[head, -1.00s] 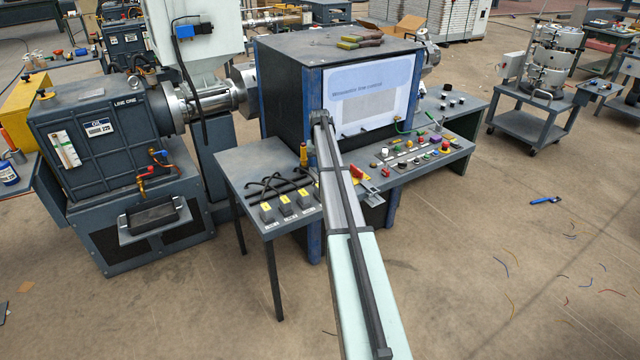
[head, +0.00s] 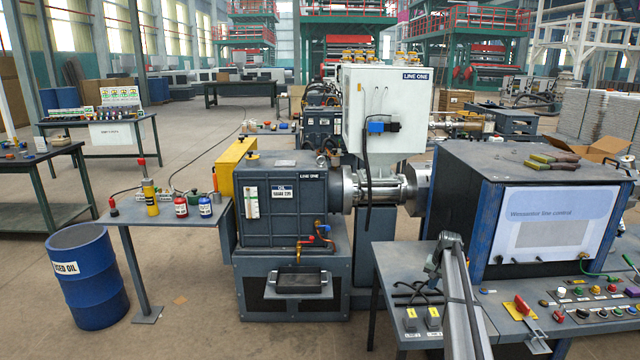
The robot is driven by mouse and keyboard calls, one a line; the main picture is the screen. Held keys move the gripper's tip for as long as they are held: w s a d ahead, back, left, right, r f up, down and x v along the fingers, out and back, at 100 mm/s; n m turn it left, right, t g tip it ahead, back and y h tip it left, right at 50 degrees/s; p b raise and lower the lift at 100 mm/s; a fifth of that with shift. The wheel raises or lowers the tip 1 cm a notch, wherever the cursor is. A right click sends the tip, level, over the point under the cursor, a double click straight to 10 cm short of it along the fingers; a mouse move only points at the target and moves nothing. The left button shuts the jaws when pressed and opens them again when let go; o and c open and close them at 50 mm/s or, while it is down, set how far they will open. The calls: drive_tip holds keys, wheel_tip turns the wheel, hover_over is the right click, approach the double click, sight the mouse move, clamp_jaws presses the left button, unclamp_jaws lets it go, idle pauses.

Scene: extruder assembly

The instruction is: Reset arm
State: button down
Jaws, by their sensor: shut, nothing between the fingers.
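My arm (head: 460,305) rises from the bottom edge, right of centre, in the head view. My gripper (head: 433,268) is at its far end, small and dark, over the small grey table in front of the blue-framed control cabinet (head: 470,218). It is shut and holds nothing that I can see. Its fingertips are too small to make out clearly. The arm covers part of the table and the console behind it.
The grey table holds dark hooked tools and yellow-labelled blocks (head: 432,318). A console with coloured buttons (head: 590,312) and a red-handled switch (head: 522,306) lies right. The LINE ONE machine (head: 285,205), bottle table (head: 165,212) and blue USED OIL drum (head: 88,275) stand left.

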drive_tip(key=w+a+f+t+y, duration=0.1)
drive_tip(key=a, duration=0.7)
drive_tip(key=w+a+f+t, duration=0.1)
drive_tip(key=w+a, duration=0.1)
drive_tip(key=a, duration=0.6)
drive_tip(key=s+a+f, duration=0.6)
drive_tip(key=a+f, duration=0.1)
drive_tip(key=f, duration=0.1)
drive_tip(key=s+a+f+n+g, duration=0.1)
drive_tip(key=s+f+g, duration=0.1)
drive_tip(key=s+f, duration=0.65)
drive_tip(key=s+a+f+n+g, duration=0.1)
drive_tip(key=s+f, duration=0.4)
drive_tip(key=s, duration=0.6)
drive_tip(key=s+f+g, duration=0.2)
drive_tip(key=s+f, duration=0.5)
drive_tip(key=s, duration=0.3)
drive_tip(key=s+f+n+g+h, duration=0.1)
drive_tip(key=s+f+g, duration=0.1)
drive_tip(key=s, duration=1.7)
drive_tip(key=s+f+n+g, duration=0.2)
drive_tip(key=s+g, duration=0.2)
drive_tip(key=s, duration=1.5)
drive_tip(key=shift+a+f+h, duration=0.15)
drive_tip(key=shift+f+h, duration=0.05)
drive_tip(key=shift+h, duration=0.2)
